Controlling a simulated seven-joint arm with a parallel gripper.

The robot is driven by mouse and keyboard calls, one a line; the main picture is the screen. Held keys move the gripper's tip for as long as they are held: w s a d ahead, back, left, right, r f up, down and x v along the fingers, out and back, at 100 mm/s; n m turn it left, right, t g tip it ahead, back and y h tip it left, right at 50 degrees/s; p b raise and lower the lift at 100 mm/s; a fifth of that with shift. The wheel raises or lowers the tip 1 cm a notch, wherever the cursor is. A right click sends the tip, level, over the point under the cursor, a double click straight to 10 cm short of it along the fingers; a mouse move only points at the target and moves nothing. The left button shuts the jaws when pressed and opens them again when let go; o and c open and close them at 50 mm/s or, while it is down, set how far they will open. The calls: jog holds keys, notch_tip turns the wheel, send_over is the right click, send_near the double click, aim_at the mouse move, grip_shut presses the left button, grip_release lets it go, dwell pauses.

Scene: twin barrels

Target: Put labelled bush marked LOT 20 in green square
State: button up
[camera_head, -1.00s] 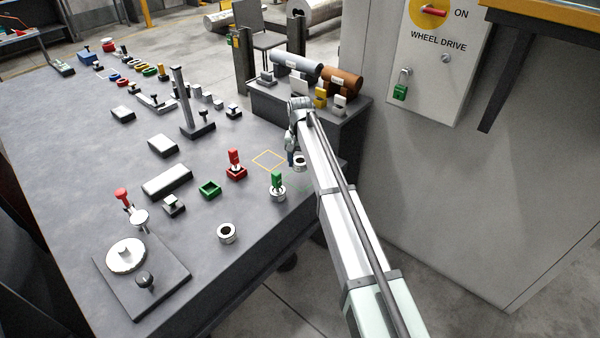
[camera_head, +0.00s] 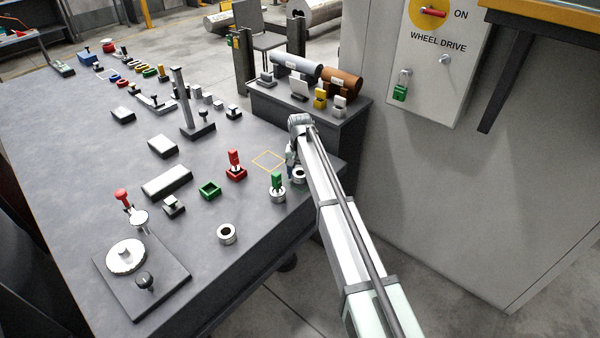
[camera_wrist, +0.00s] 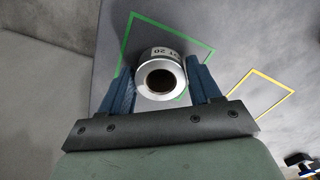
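The silver bush (camera_head: 299,175) is between the fingers of my gripper (camera_wrist: 161,88) at the table's right edge. In the wrist view the bush (camera_wrist: 160,73) has a dark bore facing the camera and a white label reading LOT 20. Both fingers flank its sides and appear to touch it. The green square outline (camera_wrist: 170,28) lies around and behind the bush in the wrist view, and the bush overlaps its lower part. I cannot tell whether the bush touches the table. In the head view the bush and arm hide most of the square.
A yellow square outline (camera_head: 268,160) lies beside the green one. A silver piece with a green handle (camera_head: 278,188) stands close to the left of my gripper. Another silver bush (camera_head: 227,233), a green block (camera_head: 209,190) and a red-handled piece (camera_head: 235,165) stand nearby.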

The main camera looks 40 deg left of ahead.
jog(key=o, duration=0.3)
notch_tip(320, 180, up, 12)
jog(key=shift+r, duration=0.15)
dwell(0.6)
